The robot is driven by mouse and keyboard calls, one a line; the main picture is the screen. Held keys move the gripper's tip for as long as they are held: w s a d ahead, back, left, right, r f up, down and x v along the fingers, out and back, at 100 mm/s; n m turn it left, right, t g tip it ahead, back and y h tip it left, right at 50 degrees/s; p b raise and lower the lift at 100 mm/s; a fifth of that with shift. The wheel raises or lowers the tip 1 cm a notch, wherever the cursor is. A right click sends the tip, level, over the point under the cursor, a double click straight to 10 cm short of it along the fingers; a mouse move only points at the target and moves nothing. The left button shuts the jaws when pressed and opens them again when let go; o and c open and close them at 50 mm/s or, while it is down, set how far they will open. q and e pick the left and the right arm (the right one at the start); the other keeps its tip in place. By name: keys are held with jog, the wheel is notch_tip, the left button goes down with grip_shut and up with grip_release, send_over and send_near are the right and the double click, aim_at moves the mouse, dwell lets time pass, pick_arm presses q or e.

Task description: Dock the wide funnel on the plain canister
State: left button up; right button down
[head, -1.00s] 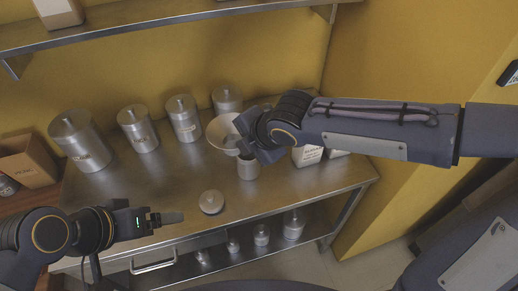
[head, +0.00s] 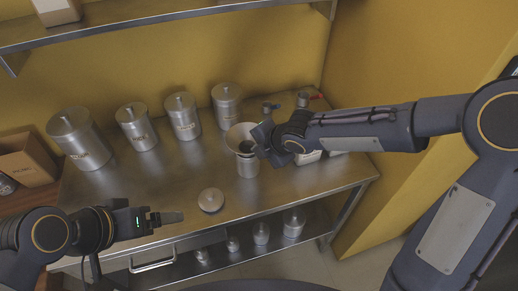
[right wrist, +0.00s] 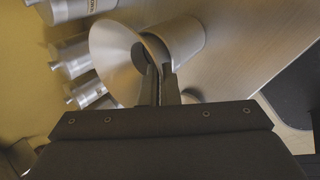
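The wide funnel (head: 238,134), a pale metal cone, sits at the mouth of the plain canister (head: 247,168) on the steel table. In the right wrist view the funnel (right wrist: 112,55) opens to the left, with the canister (right wrist: 187,35) behind it. My right gripper (head: 262,143) is at the funnel's right side; its fingers (right wrist: 160,78) look closed on the funnel's edge. Whether the funnel's spout is fully seated is hidden. My left gripper (head: 172,217) hovers near the table's front left, holding nothing visible; its finger gap cannot be made out.
A round lid (head: 211,200) lies in front of the canister. Several lidded, labelled canisters (head: 137,127) stand along the back. White containers (head: 308,156) stand right of the canister, partly behind my right arm. A cardboard box (head: 28,160) is at left. A shelf (head: 170,22) overhangs the back.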

jog(key=shift+f, duration=0.1)
jog(key=shift+f+b, duration=0.5)
jog(key=shift+b, duration=0.1)
jog(key=c, duration=1.7)
grip_release()
